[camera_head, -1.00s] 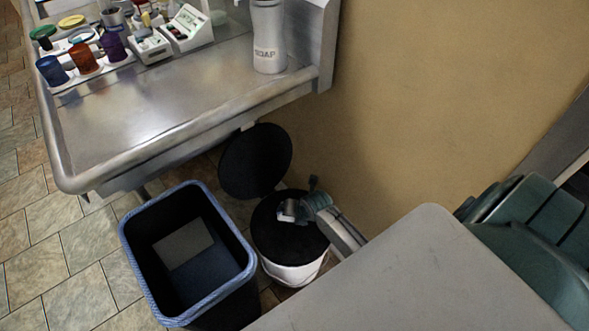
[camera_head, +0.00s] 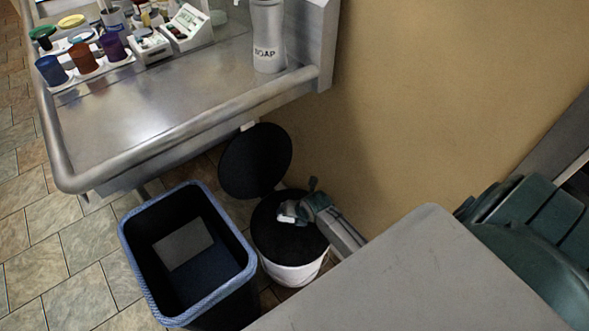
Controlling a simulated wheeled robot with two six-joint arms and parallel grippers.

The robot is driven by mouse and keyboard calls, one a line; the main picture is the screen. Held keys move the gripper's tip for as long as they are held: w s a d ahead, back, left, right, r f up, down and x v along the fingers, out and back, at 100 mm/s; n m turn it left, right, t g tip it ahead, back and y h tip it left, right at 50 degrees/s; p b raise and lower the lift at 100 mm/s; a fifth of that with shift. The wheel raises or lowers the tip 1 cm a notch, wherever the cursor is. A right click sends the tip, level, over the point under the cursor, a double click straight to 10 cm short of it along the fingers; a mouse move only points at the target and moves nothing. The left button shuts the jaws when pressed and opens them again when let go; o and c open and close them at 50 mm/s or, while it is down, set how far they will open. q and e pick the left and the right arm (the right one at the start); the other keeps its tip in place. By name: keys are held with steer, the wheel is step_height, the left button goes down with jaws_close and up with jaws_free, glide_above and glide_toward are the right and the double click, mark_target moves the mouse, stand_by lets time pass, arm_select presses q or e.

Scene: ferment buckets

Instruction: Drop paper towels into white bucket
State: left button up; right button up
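The white bucket (camera_head: 292,274) stands on the floor below the counter's right end, with its black top or dark inside facing up; I cannot tell which. A round black lid (camera_head: 255,160) is tilted up behind it. My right gripper (camera_head: 286,213) is over the bucket's dark top, its arm coming in from the right. Small pale pieces show at its tip; I cannot tell whether they are fingers or a paper towel, or whether the gripper is open. No other paper towel is clearly visible. My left gripper is not in view.
The metal counter (camera_head: 140,115) holds coloured cups, small devices and a soap bottle (camera_head: 267,38). A green bin (camera_head: 530,235) is at right.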

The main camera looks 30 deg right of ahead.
stand_by(0.3)
steer(key=o, duration=0.8)
steer(key=shift+o, duration=0.2)
steer(key=shift+r, duration=0.1)
stand_by(0.5)
steer(key=shift+r+p, duration=2.9)
steer(key=shift+p, duration=0.05)
